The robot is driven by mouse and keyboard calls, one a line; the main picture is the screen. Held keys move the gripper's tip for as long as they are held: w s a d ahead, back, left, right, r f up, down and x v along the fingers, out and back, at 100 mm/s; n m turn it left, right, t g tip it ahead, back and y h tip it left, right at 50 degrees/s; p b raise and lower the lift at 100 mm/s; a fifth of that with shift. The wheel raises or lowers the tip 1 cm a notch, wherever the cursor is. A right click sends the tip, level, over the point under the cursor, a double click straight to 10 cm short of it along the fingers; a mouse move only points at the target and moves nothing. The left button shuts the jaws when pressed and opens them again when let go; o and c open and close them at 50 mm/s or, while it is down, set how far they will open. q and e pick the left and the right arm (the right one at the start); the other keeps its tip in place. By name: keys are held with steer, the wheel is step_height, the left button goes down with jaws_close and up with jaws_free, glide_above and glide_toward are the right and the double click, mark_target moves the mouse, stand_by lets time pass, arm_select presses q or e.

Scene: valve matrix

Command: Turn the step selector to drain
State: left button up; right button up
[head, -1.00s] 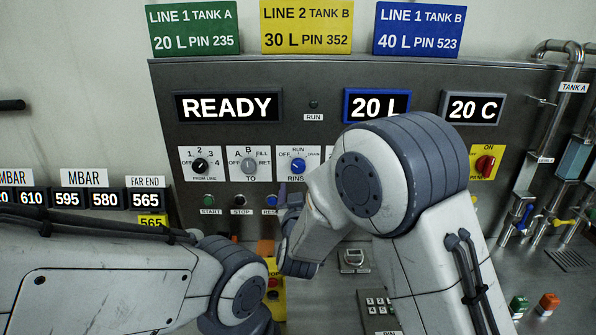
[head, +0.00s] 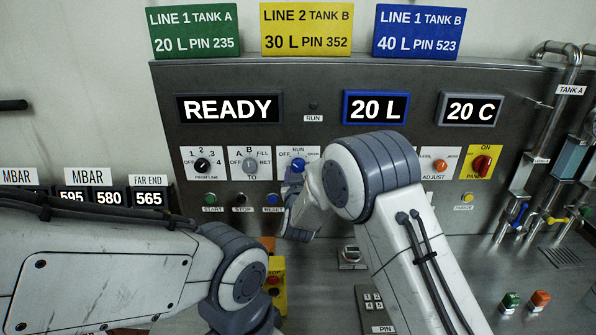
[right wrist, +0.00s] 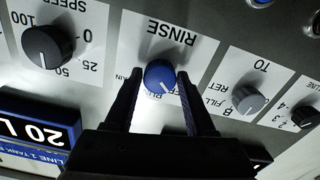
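The step selector is a blue round knob (head: 298,165) on a white plate in the middle of the panel. OFF, RUN and a partly hidden third word stand above it in the head view. In the right wrist view the blue knob (right wrist: 160,75) appears upside down on the plate marked RINSE. My right gripper (right wrist: 158,80) is open, its two dark fingers on either side of the knob; I cannot tell whether they touch it. My left gripper is not in view.
Black knob (head: 202,165) and grey TO knob (head: 249,165) sit left of the selector. A black SPEED knob (right wrist: 47,47) is on its other side. Green (head: 209,199), black (head: 240,199) and blue (head: 273,199) buttons lie below. A red switch (head: 482,163) is at right.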

jaws_close()
steer(key=shift+f+m+b, duration=0.15)
steer(key=shift+m+b, duration=0.15)
steer(key=shift+b, duration=0.5)
steer(key=m+b, duration=0.6)
steer(key=b, duration=0.4)
steer(key=shift+f, duration=0.2)
steer(key=m+b, duration=0.4)
steer(key=b, duration=0.1)
steer(key=m+b, duration=0.5)
steer(key=shift+a+r+m, duration=0.1)
steer(key=shift+r+m, duration=0.1)
steer(key=shift+m, duration=0.1)
steer(key=shift+r+m+b, duration=0.2)
steer(key=shift+m+b, duration=1.2)
steer(key=shift+m, duration=0.4)
steer(key=o, duration=0.6)
jaws_free()
